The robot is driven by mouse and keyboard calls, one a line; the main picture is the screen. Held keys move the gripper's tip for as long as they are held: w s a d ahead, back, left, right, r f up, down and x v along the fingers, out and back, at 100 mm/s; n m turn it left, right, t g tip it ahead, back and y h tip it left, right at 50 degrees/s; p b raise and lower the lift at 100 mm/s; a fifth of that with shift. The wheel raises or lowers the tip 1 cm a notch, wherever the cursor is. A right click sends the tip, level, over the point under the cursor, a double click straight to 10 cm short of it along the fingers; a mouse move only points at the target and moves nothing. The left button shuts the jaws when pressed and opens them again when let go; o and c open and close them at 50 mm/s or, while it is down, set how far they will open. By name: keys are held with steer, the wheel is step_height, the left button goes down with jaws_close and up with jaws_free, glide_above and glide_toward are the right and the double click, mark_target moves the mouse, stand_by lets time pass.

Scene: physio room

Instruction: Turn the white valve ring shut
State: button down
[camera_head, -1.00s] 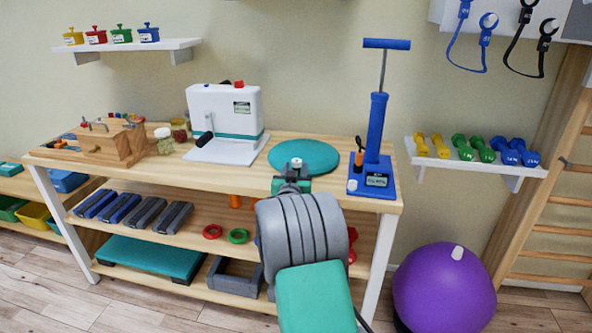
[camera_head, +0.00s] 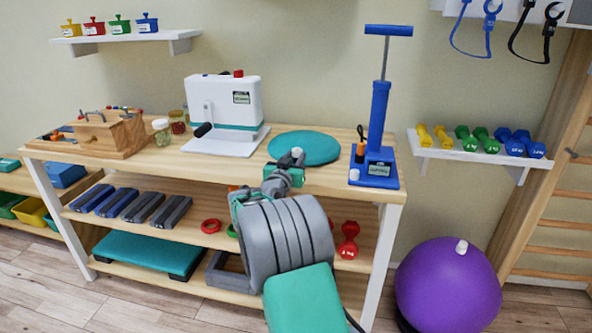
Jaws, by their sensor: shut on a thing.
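A blue stand pump (camera_head: 379,125) with a T-handle and a small display stands upright at the right end of the wooden table. A small round white part (camera_head: 354,175), which looks like the valve ring, sits at the front left of its base. How far it is turned is too small to tell. My gripper (camera_head: 292,163) is over the table's front edge, left of the pump and apart from it. It is shut on a small white rounded thing (camera_head: 297,152) that shows at its tip. My grey arm hides part of the shelves below.
A flat teal disc (camera_head: 305,147) lies behind my gripper. A white machine (camera_head: 223,108) and a wooden board with fittings (camera_head: 105,133) stand further left. A purple ball (camera_head: 447,285) with a white plug is on the floor at right. Dumbbells line a wall shelf.

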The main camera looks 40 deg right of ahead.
steer(key=shift+w+a+f+m+g+h+b, duration=0.1)
steer(key=shift+w+f+m+g+h+b, duration=0.1)
steer(key=shift+f+m+g+b, duration=0.15)
steer(key=shift+w+a+f+m+g+h+b, duration=0.1)
steer(key=shift+f+m+g+h+b, duration=0.15)
steer(key=shift+b, duration=0.2)
steer(key=shift+r+m+g+h+b, duration=0.25)
steer(key=shift+m+g+b, duration=0.15)
steer(key=shift+g, duration=0.3)
steer(key=shift+r+m+g+h, duration=0.3)
steer(key=shift+m+g, duration=0.2)
steer(key=shift+g, duration=0.3)
steer(key=c, duration=1.1)
jaws_free()
steer(key=shift+o, duration=0.2)
steer(key=shift+s, duration=0.1)
steer(key=v, duration=0.7)
steer(key=shift+a+p, duration=0.35)
steer(key=shift+p, duration=0.1)
steer(key=shift+s, duration=0.1)
